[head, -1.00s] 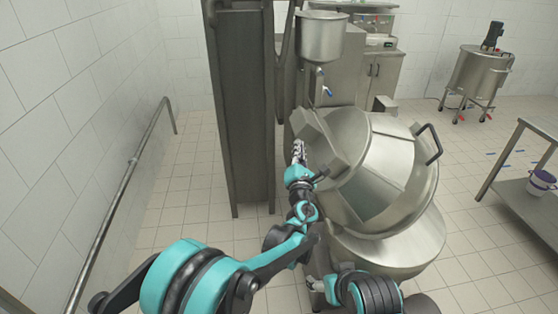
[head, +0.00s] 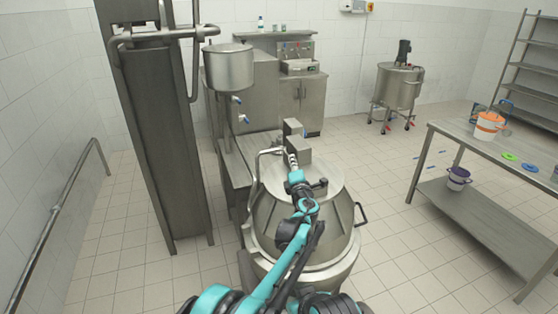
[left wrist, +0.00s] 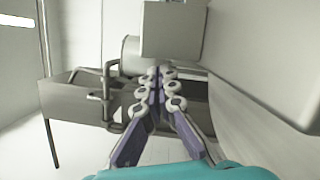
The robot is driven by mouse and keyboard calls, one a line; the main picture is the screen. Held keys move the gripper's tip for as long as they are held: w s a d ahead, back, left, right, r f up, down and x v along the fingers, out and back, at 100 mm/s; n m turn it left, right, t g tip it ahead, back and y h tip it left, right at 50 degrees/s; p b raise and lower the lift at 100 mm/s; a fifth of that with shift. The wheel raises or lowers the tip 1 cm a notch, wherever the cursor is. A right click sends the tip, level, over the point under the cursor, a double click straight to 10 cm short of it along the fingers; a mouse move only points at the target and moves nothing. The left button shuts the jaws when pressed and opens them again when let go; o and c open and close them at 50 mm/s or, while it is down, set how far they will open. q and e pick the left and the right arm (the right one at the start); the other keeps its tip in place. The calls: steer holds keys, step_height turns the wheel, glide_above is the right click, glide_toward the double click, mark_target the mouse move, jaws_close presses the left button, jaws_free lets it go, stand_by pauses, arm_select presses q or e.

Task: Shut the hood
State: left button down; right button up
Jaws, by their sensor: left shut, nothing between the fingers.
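The hood (head: 328,177) is a steel dome with a flat top and a bar handle (head: 362,214) on its right side. It lies down over the round steel vessel (head: 345,268), top facing up; my arm hides part of the front, so I cannot tell whether the rim is fully seated. My left gripper (head: 291,158) is shut and empty at the back of the hood, beside the grey block there. In the left wrist view its fingers (left wrist: 160,75) are together, left of a large pale steel surface (left wrist: 270,65). My right gripper is not in view.
A wall rail (head: 50,220) is far left. A table (head: 470,145) with buckets stands right. Floor between vessel and table is clear.

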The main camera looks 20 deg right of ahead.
mark_target(300, 160)
arm_select(q)
steer(key=shift+d+f+m, duration=0.15)
steer(key=shift+d+f, duration=0.15)
steer(key=shift+d, duration=0.2)
steer(key=shift+d+f+m, duration=0.15)
steer(key=shift+d+f, duration=0.1)
steer(key=shift+d, duration=0.25)
steer(key=shift+d+f, duration=0.15)
steer(key=shift+d, duration=0.2)
steer(key=shift+s+d, duration=0.1)
